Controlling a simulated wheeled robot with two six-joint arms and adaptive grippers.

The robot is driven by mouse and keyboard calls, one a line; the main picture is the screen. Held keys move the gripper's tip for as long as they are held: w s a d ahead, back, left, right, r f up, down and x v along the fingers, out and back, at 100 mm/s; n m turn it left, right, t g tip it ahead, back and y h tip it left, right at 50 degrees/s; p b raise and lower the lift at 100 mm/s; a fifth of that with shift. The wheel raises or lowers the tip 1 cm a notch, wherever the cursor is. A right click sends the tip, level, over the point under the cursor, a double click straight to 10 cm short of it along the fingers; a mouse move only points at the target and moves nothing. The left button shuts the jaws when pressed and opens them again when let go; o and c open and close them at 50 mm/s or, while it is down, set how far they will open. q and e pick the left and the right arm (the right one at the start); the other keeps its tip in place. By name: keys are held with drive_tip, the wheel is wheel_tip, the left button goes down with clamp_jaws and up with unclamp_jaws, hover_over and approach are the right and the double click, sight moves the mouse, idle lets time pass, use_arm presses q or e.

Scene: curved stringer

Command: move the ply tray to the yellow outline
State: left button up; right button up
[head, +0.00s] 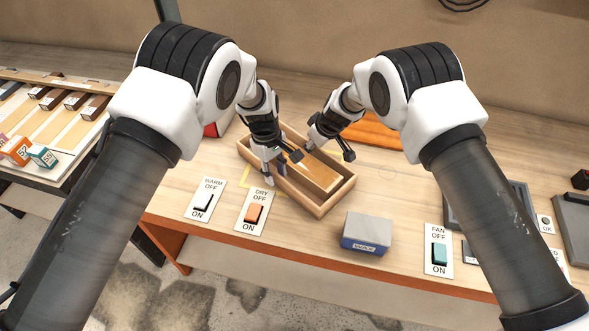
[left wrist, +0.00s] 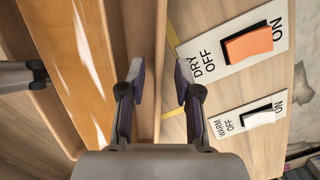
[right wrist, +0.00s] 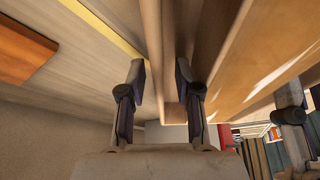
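The ply tray (head: 318,208) is a shallow light-wood box on the bench, turned at an angle, with a glossy brown wooden piece (head: 318,174) inside. Parts of the yellow outline (head: 245,177) show on the bench at the tray's left; the tray and my arm hide the rest. My left gripper (head: 277,164) is at the tray's near-left wall, fingers apart on either side of it in the left wrist view (left wrist: 160,82). My right gripper (head: 328,149) is at the far wall, fingers apart astride it in the right wrist view (right wrist: 160,80). Finger contact is unclear.
Switch panels for warm (head: 205,200), dry (head: 254,212) and fan (head: 438,251) line the bench's front. A grey-blue box (head: 367,233) stands right of the tray's near corner. An orange board (head: 372,131) lies behind the tray. Bare bench lies right of the tray.

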drive_tip(key=shift+r, duration=0.15)
drive_tip(key=v, duration=1.1)
drive_tip(key=shift+s+d+r, duration=0.1)
drive_tip(key=shift+s+r, duration=0.05)
drive_tip(key=shift+r, duration=0.1)
use_arm(q)
wheel_tip(320, 180, up, 12)
drive_tip(key=w+a, duration=0.1)
drive_tip(key=shift+a+f, duration=0.15)
drive_tip(key=shift+f, duration=0.1)
drive_tip(key=shift+w, duration=0.15)
